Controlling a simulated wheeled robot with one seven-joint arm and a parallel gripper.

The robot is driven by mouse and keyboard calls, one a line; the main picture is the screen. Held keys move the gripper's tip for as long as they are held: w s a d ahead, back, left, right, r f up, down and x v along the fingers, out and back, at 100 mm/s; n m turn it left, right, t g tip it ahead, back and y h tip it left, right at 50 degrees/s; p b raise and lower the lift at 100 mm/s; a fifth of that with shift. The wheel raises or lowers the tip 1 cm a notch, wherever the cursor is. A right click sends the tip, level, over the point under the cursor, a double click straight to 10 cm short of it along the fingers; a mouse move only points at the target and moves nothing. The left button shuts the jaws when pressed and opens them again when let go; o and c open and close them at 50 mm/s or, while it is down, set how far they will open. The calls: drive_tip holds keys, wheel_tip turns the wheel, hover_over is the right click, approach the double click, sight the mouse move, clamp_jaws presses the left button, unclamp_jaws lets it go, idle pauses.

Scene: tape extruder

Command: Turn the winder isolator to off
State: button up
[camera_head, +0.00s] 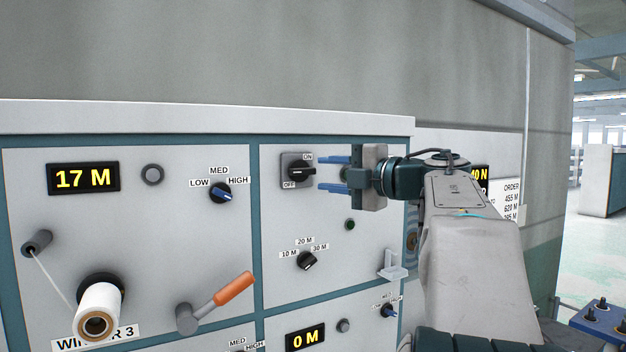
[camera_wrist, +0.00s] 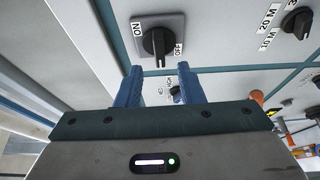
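The isolator (camera_head: 298,171) is a black rotary knob on a grey square plate, with ON at its upper right and OFF at its lower left. In the head view its grip lies roughly level. The wrist view shows the knob (camera_wrist: 158,44) just beyond the fingertips, with ON to its left and OFF to its right. My gripper (camera_head: 322,172) is to the right of the knob, its two blue fingers apart, one higher and one lower. In the wrist view the gripper (camera_wrist: 160,78) is open and empty; I cannot tell whether a finger touches the knob.
Below the isolator are a green button (camera_head: 350,225), a 10/20/30 M selector (camera_head: 307,260) and a protruding bracket (camera_head: 392,266). Left are a LOW/MED/HIGH knob (camera_head: 221,191), an orange-handled crank (camera_head: 233,289) and a white roll (camera_head: 98,312) by a partly hidden WINDER 3 label.

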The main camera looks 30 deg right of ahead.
drive_tip(key=b+v, duration=0.1)
drive_tip(key=v, duration=0.7)
drive_tip(key=shift+s+d+b, duration=0.15)
drive_tip(key=shift+s+b, duration=0.15)
drive_tip(key=w+m+t+h, duration=0.55)
drive_tip(key=m+h, duration=0.35)
drive_tip(key=m, duration=0.3)
drive_tip(key=a+f+m+g+h, duration=0.25)
drive_tip(key=f+m+g, duration=0.2)
drive_tip(key=f, duration=0.45)
drive_tip(key=a+f+m+g+h, duration=0.1)
drive_tip(key=a+f+m+g, duration=0.2)
drive_tip(key=f+m, duration=0.5)
drive_tip(key=s+a+f+g+y, duration=0.2)
drive_tip(key=s+a+f+g, duration=0.3)
drive_tip(key=f, duration=0.8)
drive_tip(key=s+a+f+n+g+y, duration=0.1)
drive_tip(key=s+a+f+g+y, duration=0.2)
drive_tip(key=s+a+f, duration=0.8)
drive_tip(key=s+f+g, duration=0.1)
drive_tip(key=s+g, duration=0.1)
drive_tip(key=shift+a+f+g, duration=0.3)
drive_tip(key=shift+f, duration=0.05)
drive_tip(key=shift+n, duration=0.25)
